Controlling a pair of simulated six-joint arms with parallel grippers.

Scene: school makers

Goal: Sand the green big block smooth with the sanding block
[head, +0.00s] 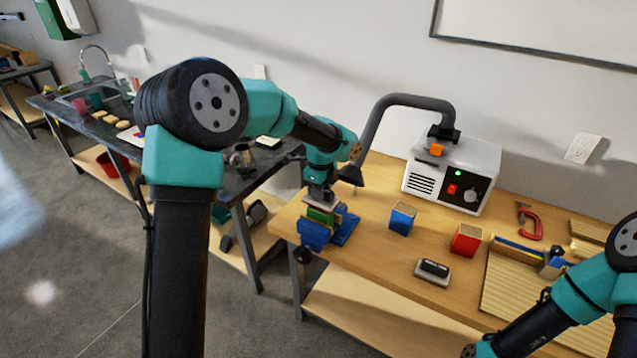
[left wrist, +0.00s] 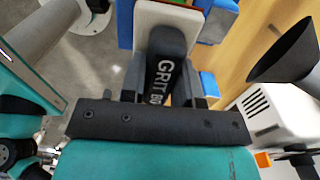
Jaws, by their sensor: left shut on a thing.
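The green block (head: 322,215) sits in the blue vise (head: 315,235) at the near left corner of the wooden bench. My left gripper (head: 320,192) is just above it, pointing down. The vise also shows in the left wrist view (left wrist: 221,17). My right arm comes in at the lower right, with its gripper out of the picture.
A blue block (head: 402,220) and a red block (head: 466,240) stand on the bench. A black-and-white block (head: 433,271) lies near the front edge. A white extractor (head: 455,170) with a dark hose and nozzle (head: 350,174) hangs close behind my left gripper.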

